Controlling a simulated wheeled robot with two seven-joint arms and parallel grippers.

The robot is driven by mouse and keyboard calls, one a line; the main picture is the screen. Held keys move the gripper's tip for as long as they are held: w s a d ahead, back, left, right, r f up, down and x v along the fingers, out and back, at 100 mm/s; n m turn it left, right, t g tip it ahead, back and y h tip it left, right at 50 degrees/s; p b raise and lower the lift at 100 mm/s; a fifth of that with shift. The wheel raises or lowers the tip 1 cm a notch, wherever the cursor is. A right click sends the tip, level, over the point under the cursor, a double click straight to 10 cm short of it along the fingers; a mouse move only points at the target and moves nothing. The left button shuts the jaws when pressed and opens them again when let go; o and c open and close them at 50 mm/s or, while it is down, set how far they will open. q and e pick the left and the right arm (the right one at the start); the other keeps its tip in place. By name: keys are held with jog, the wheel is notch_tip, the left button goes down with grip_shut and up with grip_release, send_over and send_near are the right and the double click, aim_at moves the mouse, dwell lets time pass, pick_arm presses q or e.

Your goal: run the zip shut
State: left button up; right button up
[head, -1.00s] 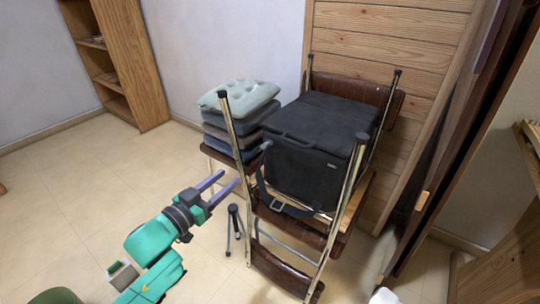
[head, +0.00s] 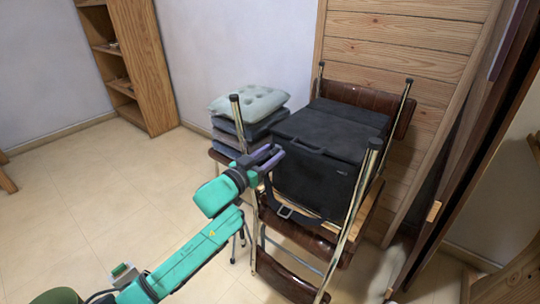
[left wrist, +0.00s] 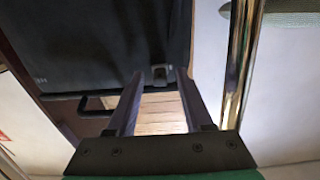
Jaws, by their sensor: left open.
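A black box-shaped bag (head: 318,180) sits on an upturned brown-seated chair. No zip line can be made out on it in the head view. In the left wrist view the bag's dark side (left wrist: 100,45) fills the upper left. A small grey metal-looking tab (left wrist: 159,76) shows at its edge, between my fingertips; I cannot tell whether it is the zip's pull. My left gripper (head: 273,156) is open and empty at the bag's left front corner, close to it. I cannot tell whether it touches. My right gripper is not in view.
A chrome chair leg (head: 238,122) stands close to my left gripper, and another (head: 355,205) rises before the bag's right side. Cushions (head: 248,103) are stacked at the bag's left. A strap with a buckle (head: 284,211) hangs below its front.

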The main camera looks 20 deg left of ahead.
pick_arm(q)
grip_shut()
dwell(1.4)
